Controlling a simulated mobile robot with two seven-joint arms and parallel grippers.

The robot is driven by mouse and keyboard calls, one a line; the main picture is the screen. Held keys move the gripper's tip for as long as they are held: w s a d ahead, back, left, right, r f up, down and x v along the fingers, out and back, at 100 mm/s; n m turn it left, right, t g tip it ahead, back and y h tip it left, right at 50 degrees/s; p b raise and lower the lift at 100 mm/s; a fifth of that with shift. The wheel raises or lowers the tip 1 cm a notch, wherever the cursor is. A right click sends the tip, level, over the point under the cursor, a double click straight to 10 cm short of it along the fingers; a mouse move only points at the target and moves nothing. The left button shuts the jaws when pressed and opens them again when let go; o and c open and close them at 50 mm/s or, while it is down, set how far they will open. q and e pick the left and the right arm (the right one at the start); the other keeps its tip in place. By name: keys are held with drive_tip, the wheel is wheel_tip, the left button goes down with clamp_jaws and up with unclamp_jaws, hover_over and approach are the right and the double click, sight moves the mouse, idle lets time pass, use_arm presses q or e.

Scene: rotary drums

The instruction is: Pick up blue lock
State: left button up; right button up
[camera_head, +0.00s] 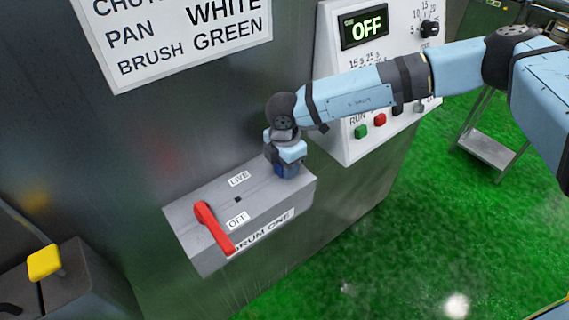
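The dark blue lock (287,171) stands on the right end of the top of a grey box marked "DRUM ONE" (190,243). My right gripper (287,166) comes down over the lock from above and hides its upper part. The fingers are at the lock, but I cannot see whether they are closed on it. The lock appears to rest on the box top. My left gripper is not in view.
A red lever (214,228) lies on the box, its end at the "OFF" label. A white control panel (345,100) reading "OFF" stands behind my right arm. A yellow-handled lever (44,262) is at the lower left.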

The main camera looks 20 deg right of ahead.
drive_tip(key=c, duration=0.6)
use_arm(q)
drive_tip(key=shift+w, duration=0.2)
use_arm(e)
drive_tip(key=shift+o, duration=0.2)
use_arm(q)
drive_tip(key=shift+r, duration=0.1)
